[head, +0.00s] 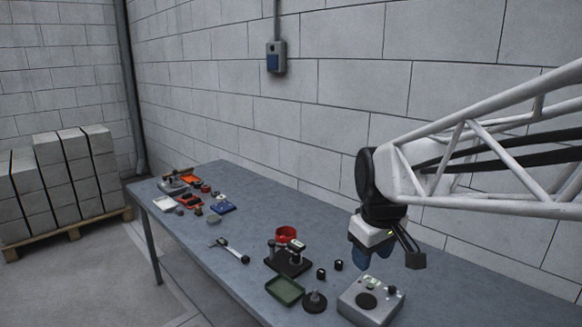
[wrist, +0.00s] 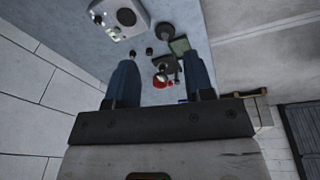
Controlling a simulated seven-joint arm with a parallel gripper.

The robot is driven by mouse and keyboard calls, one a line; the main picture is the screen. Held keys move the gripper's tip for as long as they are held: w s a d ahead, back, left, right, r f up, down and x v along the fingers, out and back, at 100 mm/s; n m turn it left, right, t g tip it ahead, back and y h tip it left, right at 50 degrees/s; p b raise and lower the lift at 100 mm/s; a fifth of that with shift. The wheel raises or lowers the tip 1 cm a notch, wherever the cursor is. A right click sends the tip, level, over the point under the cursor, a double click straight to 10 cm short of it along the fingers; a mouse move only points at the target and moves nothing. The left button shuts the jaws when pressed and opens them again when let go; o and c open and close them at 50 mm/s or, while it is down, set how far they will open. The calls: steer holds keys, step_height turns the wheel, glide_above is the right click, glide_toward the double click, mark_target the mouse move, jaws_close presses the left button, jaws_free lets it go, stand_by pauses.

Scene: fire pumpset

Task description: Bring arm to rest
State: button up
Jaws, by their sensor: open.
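My gripper (head: 376,252) is in the head view at the right, above the back part of the grey workbench (head: 245,262). The white lattice arm behind it is mine. In the wrist view my gripper (wrist: 162,88) shows two blue fingers spread wide apart. It is open, with nothing held between the fingers. It is apart from the bench top and from the things on it. A grey control box (head: 371,300) with a dark round dial stands on the bench below the gripper; it also shows in the wrist view (wrist: 122,17).
A black stand (head: 288,265) with a red ring (head: 286,234), a green tray (head: 285,291) and a dark round knob (head: 315,301) stand left of the control box. A hammer-like tool (head: 229,250) lies mid-bench. Several small parts crowd the far end. A block wall runs behind.

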steer(key=s+d+f+m, duration=0.1)
steer(key=s+f+m, duration=0.1)
steer(key=s, duration=0.6)
steer(key=s+d+f+m, duration=0.2)
steer(key=s+m, duration=0.2)
steer(key=s, duration=0.4)
steer(key=shift+s+f+t, duration=0.2)
steer(key=shift+s+t, duration=0.1)
